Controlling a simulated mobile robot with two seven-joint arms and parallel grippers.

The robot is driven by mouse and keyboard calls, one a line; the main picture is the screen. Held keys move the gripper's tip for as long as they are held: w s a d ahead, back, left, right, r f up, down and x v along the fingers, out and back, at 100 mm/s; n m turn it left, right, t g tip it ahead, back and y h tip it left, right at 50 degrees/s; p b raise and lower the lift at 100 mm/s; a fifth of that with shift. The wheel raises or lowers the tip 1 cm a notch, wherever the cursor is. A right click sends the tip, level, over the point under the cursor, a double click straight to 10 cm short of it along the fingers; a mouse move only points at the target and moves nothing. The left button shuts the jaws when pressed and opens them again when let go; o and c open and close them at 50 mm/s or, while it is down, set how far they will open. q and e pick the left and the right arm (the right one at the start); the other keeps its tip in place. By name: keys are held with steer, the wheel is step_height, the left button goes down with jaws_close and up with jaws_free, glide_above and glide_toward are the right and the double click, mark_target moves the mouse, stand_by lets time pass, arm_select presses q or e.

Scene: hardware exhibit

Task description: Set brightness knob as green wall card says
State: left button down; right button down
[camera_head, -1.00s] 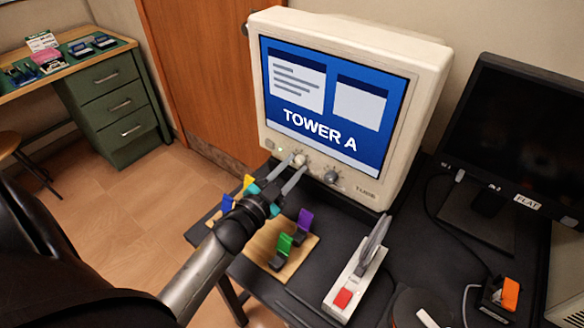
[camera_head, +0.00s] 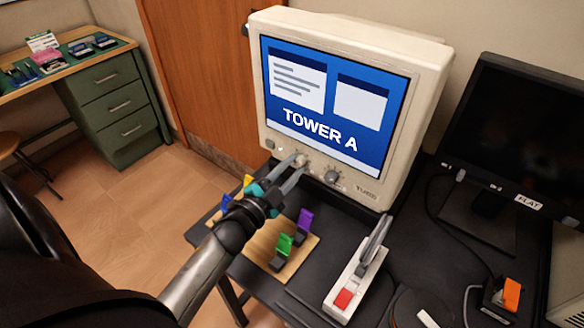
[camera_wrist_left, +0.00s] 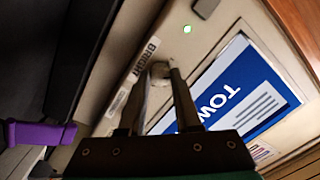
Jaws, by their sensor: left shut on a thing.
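The cream monitor (camera_head: 425,65) stands on the black table with its screen lit blue, reading "TOWER A". The brightness knob (camera_head: 301,160) is the left one of two knobs under the screen. In the left wrist view the knob (camera_wrist_left: 160,70) sits beside a label reading "BRIGHT" (camera_wrist_left: 146,54). My left gripper (camera_head: 296,166) has its two fingertips shut on either side of this knob. The knob's pointer mark is hidden or too small to read. The second knob (camera_head: 332,176) to its right is free. No green wall card shows. My right gripper is not in view.
A wooden board with coloured switches (camera_head: 293,262) lies below the gripper, with a purple one (camera_head: 305,219) close by. A white lever box with a red button (camera_head: 344,298) stands right of it. A dark flat monitor (camera_head: 520,125) is at the right.

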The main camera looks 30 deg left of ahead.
arm_select(q)
steer(key=c, duration=0.6)
jaws_free()
steer(key=s, duration=1.5)
steer(key=shift+a+f, duration=0.2)
steer(key=shift+a, duration=0.1)
steer(key=shift+s, duration=0.15)
